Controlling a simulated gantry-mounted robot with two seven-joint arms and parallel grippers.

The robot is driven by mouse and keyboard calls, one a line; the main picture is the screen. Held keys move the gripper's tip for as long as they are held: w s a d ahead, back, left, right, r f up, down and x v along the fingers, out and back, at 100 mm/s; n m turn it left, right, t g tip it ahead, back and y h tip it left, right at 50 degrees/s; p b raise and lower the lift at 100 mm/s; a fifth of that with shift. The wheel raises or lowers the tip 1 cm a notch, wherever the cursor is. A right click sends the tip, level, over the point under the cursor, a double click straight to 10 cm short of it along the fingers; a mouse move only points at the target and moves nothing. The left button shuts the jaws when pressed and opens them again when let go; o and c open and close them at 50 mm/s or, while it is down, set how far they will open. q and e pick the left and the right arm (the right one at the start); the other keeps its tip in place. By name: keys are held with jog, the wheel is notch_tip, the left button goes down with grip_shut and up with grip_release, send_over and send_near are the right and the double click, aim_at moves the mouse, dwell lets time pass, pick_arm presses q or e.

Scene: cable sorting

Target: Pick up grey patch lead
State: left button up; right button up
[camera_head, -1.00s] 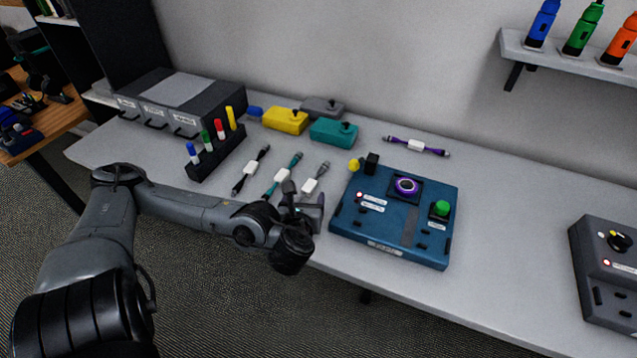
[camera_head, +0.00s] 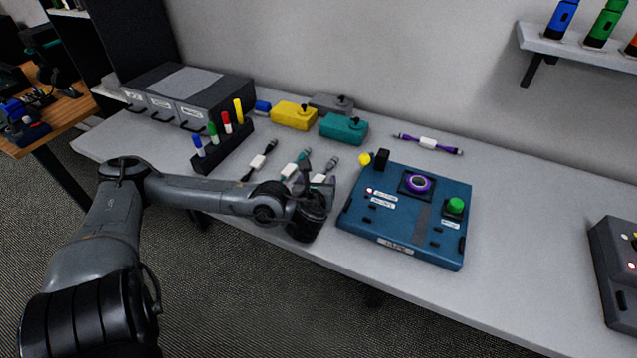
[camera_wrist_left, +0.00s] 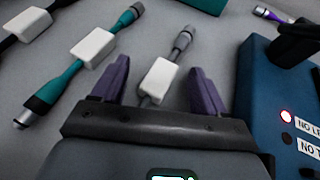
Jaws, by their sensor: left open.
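The grey patch lead lies on the grey table; its grey plug (camera_head: 334,161) and white label show in the head view, and the rest is hidden behind my gripper. In the left wrist view its white label (camera_wrist_left: 158,80) and plug are in plain sight. My left gripper (camera_head: 317,183) is open over the lead. In the left wrist view its two purple fingers (camera_wrist_left: 160,72) stand on either side of the label, with gaps on both sides. My right gripper is not in view.
A teal lead (camera_wrist_left: 68,75) lies close left of the left finger, and a black lead (camera_head: 258,161) lies beyond it. A blue panel box (camera_head: 400,228) stands close on the right. A marker rack (camera_head: 222,151) and joystick boxes (camera_head: 294,115) stand behind.

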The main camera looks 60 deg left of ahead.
pick_arm(q)
jog(key=shift+c, duration=0.3)
jog(key=c, duration=1.1)
